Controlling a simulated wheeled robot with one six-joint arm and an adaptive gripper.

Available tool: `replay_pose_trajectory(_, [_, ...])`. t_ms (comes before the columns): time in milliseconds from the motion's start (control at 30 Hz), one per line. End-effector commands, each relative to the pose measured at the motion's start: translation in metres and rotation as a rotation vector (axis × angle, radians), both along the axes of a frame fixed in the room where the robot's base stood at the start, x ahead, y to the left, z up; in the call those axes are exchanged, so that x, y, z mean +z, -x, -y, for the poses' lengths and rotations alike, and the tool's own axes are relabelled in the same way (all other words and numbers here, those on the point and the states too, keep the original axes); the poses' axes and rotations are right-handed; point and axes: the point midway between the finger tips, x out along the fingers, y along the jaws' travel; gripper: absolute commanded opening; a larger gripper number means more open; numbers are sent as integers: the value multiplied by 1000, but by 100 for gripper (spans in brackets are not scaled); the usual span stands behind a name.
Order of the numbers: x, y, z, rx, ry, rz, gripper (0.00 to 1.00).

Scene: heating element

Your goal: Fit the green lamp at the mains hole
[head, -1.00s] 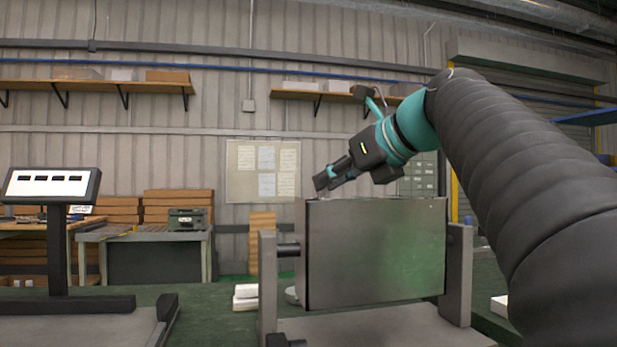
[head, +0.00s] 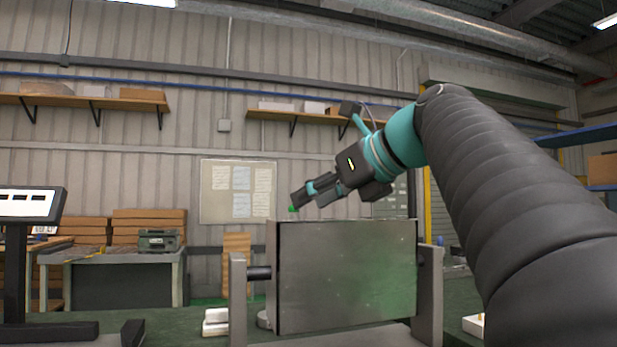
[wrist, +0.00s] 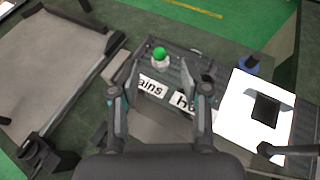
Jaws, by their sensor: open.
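The green lamp (wrist: 159,53) has a green cap above a pale collar. In the wrist view it stands at the top panel of the grey cabinet (head: 346,275), just beyond the label ending in "ains" (wrist: 152,86). In the head view a bit of the lamp's green (head: 292,209) shows just under my fingertips. My gripper (wrist: 161,92) is open, its fingers wide apart, with nothing between the tips. The lamp is beyond the fingertips and apart from them. The mains hole itself is not visible, and I cannot tell how deep the lamp sits.
A second label starting "he" (wrist: 188,101) lies beside the first. A white panel with a black square (wrist: 282,93) is at the right in the wrist view, near a blue round object (wrist: 248,64). A workbench (head: 70,256) and a display stand (head: 30,205) are at the left.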

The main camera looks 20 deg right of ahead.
Motion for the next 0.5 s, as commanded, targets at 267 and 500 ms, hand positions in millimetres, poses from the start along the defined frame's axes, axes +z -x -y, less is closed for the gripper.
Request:
replay_pose_trajectory(267, [19,36,23,-5,-1,2,46])
replay_pose_trajectory(500, [30,59,36,-5,-2,0,46])
